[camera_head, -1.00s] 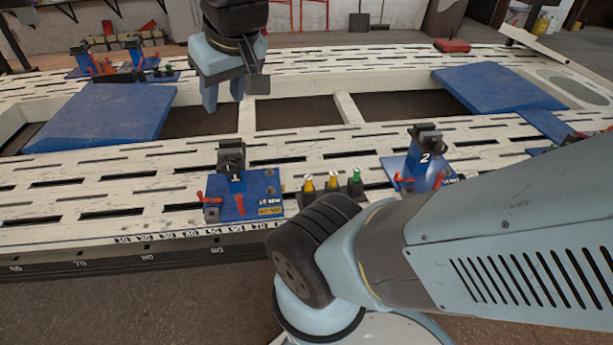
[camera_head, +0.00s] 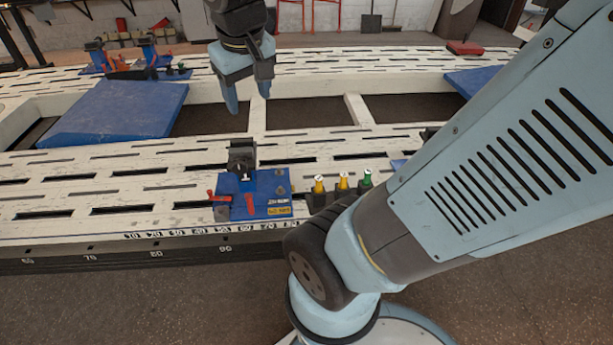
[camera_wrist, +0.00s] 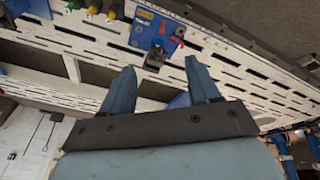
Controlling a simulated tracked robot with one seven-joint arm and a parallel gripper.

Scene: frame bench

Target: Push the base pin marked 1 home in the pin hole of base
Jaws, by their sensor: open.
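A blue base plate (camera_head: 268,188) with a black clamp post (camera_head: 242,157) sits on the near slotted white beam. It carries two red-handled pins, one at its left edge (camera_head: 216,197) and one at its front (camera_head: 249,204). I cannot read which pin is marked 1, nor tell how deep either sits. My gripper (camera_head: 248,103) is open and empty, above and behind the base, fingers pointing down. In the wrist view, the base (camera_wrist: 146,30), its clamp post (camera_wrist: 155,57) and a red handle (camera_wrist: 180,31) lie beyond the open fingers (camera_wrist: 160,68).
Several yellow- and green-topped pieces, such as a yellow one (camera_head: 319,185) and a green one (camera_head: 366,179), stand in dark holders right of the base. A large blue plate (camera_head: 115,112) spans the beams at left. My arm covers the right side. Gaps lie between the beams.

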